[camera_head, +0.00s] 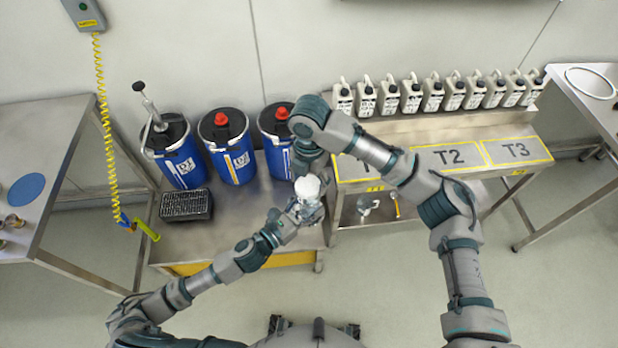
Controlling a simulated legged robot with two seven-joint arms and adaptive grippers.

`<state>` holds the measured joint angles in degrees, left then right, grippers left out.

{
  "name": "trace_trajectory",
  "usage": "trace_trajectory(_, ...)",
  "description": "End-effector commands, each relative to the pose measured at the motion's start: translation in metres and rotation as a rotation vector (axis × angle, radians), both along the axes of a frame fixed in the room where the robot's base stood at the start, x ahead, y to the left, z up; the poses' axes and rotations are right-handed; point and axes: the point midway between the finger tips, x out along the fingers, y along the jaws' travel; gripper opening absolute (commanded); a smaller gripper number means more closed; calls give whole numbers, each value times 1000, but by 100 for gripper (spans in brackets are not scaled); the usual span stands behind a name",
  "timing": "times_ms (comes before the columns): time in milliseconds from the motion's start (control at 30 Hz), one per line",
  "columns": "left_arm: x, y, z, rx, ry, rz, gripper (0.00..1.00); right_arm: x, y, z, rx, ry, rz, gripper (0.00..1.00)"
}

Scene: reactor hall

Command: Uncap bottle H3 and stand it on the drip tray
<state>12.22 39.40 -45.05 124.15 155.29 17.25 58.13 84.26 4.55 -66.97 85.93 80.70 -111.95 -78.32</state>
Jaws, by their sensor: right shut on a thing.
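A white, bottle-like thing (307,187) is held up above the front right of the low steel bench. I take it for the bottle, but no label on it can be read. My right gripper (309,174) comes down from behind and is shut on it, partly hidden. My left gripper (300,211) is right at its lower front side; whether its fingers touch or close on it cannot be told. Whether the cap is on cannot be told. A black slatted tray (187,204), which looks like the drip tray, sits at the bench's left with nothing on it.
Blue drums (226,147) stand along the back of the bench, one with a hand pump (148,105). A row of pale jugs (432,94) stands on the shelf at right, behind marked areas (448,157). A yellow coiled hose (106,135) hangs left of the tray.

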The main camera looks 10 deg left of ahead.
Motion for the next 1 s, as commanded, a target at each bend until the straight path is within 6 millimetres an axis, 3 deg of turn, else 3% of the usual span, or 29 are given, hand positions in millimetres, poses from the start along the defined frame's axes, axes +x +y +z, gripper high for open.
trace_trajectory(1000,0,1,-2,3,3,2,0,0,1,30,3,-3,2,26)
